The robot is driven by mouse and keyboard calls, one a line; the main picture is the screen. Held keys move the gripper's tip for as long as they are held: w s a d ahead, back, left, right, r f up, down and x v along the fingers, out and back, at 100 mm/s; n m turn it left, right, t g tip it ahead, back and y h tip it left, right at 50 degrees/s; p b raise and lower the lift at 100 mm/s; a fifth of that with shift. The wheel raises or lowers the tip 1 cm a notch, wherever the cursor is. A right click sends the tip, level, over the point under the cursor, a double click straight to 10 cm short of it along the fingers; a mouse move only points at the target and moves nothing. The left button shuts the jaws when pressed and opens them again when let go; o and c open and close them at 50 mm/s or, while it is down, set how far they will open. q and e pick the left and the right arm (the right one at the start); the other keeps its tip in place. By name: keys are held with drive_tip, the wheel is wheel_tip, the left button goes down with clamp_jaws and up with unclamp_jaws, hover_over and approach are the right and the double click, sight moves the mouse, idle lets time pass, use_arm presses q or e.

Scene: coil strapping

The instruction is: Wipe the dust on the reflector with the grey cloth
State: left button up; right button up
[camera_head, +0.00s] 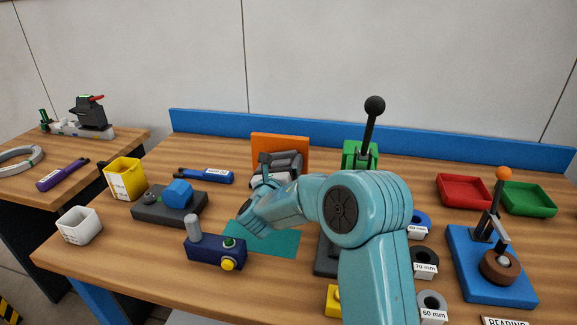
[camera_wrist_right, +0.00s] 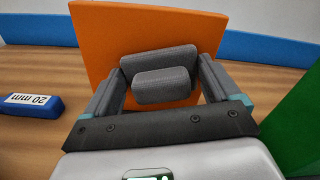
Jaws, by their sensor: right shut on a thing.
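An orange upright panel (camera_head: 290,143) stands at the back middle of the table and fills much of the right wrist view (camera_wrist_right: 100,35). It may be the reflector; I see no clear dust on it. My right gripper (camera_head: 278,163) is in front of this panel, shut on a grey padded block, the grey cloth (camera_wrist_right: 163,88), between its two fingers in the right wrist view. The cloth has a wider part behind a smaller one and covers the panel's middle. I cannot tell whether it touches the panel. My left gripper is out of view.
A green lever stand (camera_head: 360,153) is right of the panel. A blue tool (camera_head: 205,176) lies left. A teal mat (camera_head: 285,243) and dark blue button box (camera_head: 213,254) are nearer. A red tray (camera_head: 465,190) and blue lever base (camera_head: 465,265) stand right.

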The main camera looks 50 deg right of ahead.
drive_tip(key=w+a, duration=0.3)
drive_tip(key=w, duration=0.3)
drive_tip(key=shift+w+p, duration=0.15)
drive_tip(key=shift+p, duration=0.25)
drive_tip(key=shift+a, duration=0.1)
drive_tip(key=b+v, duration=0.1)
drive_tip(key=v, duration=0.5)
drive_tip(key=shift+b, duration=0.35)
